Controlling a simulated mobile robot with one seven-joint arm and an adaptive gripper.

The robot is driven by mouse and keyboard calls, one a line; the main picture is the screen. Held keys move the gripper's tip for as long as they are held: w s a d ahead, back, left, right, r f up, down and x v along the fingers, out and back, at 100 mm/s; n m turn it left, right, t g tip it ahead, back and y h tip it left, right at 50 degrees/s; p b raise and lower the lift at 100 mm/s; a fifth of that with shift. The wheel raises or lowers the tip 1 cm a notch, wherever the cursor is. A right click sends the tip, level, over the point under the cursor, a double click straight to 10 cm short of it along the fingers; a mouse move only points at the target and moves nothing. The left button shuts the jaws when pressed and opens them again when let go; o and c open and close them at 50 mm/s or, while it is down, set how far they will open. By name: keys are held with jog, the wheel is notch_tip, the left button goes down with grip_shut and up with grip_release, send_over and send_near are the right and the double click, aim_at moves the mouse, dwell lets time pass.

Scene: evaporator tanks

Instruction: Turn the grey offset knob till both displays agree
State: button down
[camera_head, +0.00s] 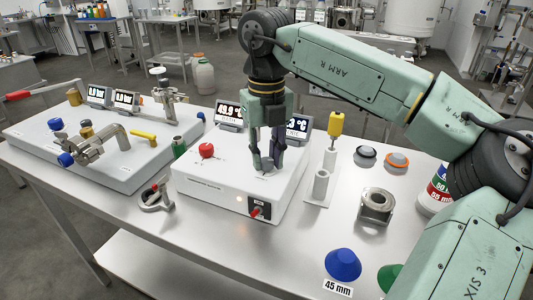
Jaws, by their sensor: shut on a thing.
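A white box (205,185) on the steel table carries two small displays at its back edge. I cannot read the full values on either. My gripper (266,164) points straight down over the top of the box, right of the red knob (207,151). Its fingers are shut on the grey offset knob, which they mostly hide.
A red switch (257,211) sits on the box front. A yellow-handled tool (336,125) stands close on the right. A steel block (376,205) and a blue cone (342,264) lie farther right. A second panel with valves (100,165) is left. A clamp (154,197) lies between.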

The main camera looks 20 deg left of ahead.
aim_at(267, 160)
dwell(0.4)
jog(key=c, duration=1.3)
grip_release()
notch_tip(267, 160, up, 12)
